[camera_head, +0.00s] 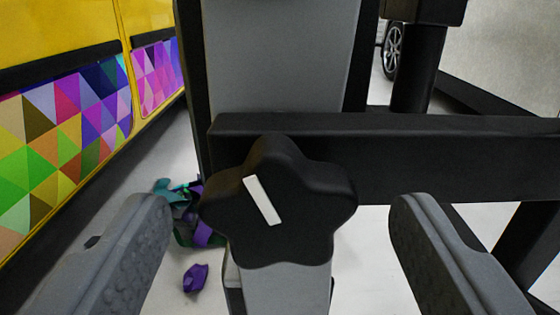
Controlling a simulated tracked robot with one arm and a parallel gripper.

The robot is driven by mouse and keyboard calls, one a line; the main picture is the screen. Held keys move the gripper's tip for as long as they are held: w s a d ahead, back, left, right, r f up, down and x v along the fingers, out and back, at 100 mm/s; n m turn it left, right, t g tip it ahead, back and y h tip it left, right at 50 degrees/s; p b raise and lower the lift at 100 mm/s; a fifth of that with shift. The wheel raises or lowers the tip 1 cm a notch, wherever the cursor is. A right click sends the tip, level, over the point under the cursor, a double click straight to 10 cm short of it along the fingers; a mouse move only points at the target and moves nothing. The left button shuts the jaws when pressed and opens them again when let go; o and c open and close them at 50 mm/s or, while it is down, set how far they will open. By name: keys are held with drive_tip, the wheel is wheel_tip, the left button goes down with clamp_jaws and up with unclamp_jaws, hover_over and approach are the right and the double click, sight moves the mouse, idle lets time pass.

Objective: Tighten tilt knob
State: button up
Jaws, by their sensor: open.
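The tilt knob (300,215) is a black, star-shaped knob with rounded lobes, in the middle of the view. A white bar mark (262,200) on its face leans, with its top to the left. My gripper (275,215) is open, with one grey finger on each side of the knob. Both fingers are apart from the knob in the picture, with a wider gap on the right. The knob sits in front of a black horizontal bar (450,150). What lies behind the knob is hidden.
A grey upright panel (280,60) with black edges stands behind the knob. A yellow vehicle (60,30) with colourful triangle-patterned wrap is on the left. Crumpled wrap scraps (180,190) and a purple piece (195,278) lie on the pale floor. A wheel (393,50) shows at the upper right.

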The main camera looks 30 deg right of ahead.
drive_tip(key=shift+x, duration=0.8)
drive_tip(key=shift+c, duration=0.2)
drive_tip(key=c, duration=0.9)
drive_tip(key=m+p, duration=0.2)
drive_tip(key=p, duration=0.1)
drive_tip(key=shift+r+m+p, duration=0.2)
drive_tip(key=shift+m+p, duration=0.1)
drive_tip(key=shift+c, duration=0.2)
drive_tip(key=shift+f+m+p, duration=0.25)
drive_tip(key=shift+m+p, duration=0.5)
drive_tip(key=shift+m, duration=0.35)
drive_tip(key=shift+d, duration=0.1)
drive_tip(key=o, duration=1)
drive_tip(key=shift+s, duration=0.15)
drive_tip(key=p+v, duration=0.2)
drive_tip(key=v, duration=1.1)
drive_tip(key=shift+s+a+p, duration=0.2)
drive_tip(key=shift+a+p, duration=0.1)
drive_tip(key=shift+p, duration=0.1)
